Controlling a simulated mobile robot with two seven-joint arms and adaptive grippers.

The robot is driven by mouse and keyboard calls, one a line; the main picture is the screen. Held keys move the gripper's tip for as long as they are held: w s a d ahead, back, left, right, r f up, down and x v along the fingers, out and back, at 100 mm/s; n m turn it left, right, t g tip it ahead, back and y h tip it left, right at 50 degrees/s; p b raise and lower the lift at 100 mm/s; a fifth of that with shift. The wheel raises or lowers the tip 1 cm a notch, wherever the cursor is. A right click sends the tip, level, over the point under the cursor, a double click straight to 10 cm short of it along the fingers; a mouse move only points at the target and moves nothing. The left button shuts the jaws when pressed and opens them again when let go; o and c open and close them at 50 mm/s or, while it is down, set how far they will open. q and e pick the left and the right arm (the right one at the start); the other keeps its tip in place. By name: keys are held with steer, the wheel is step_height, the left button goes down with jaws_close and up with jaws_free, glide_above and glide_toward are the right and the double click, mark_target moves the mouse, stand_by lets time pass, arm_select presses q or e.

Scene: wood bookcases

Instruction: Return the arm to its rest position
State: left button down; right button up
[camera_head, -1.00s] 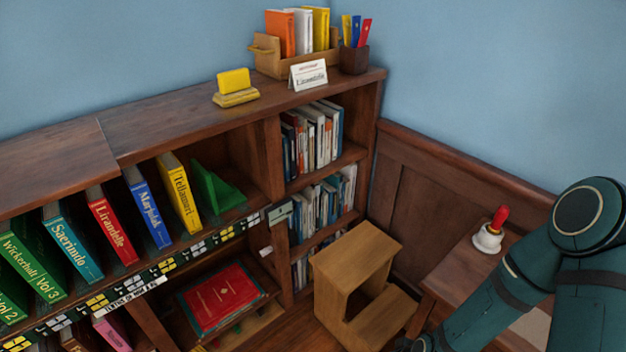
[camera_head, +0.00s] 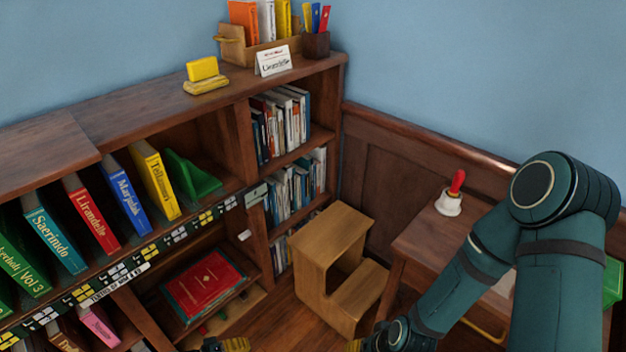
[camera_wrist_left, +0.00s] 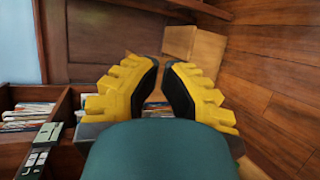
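My teal right arm comes in from the right, bent at the elbow, and reaches down to the bottom edge. Only a small yellow bit of the right gripper (camera_head: 355,345) shows there; its fingers are mostly cut off.
A wooden step stool (camera_head: 335,225) stands before the bookcase corner. A side table (camera_head: 430,235) with a red-handled bell (camera_head: 449,204) is close to my right arm. Coloured volumes (camera_head: 85,215) lean on the left shelf; a red book (camera_head: 203,287) lies lower. Some floor (camera_head: 280,325) is clear.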

arm_select(q)
steer(key=s+d+r+m+g+y, duration=0.45)
steer(key=d+g, duration=0.25)
steer(key=d, duration=0.2)
step_height(320, 180, up, 11)
steer(key=s+d+t+y, duration=0.1)
steer(key=d+t+y, duration=0.1)
steer(key=y, duration=0.2)
steer(key=shift+s+m, duration=0.35)
steer(key=shift+m, duration=0.1)
steer(key=shift+y, duration=0.25)
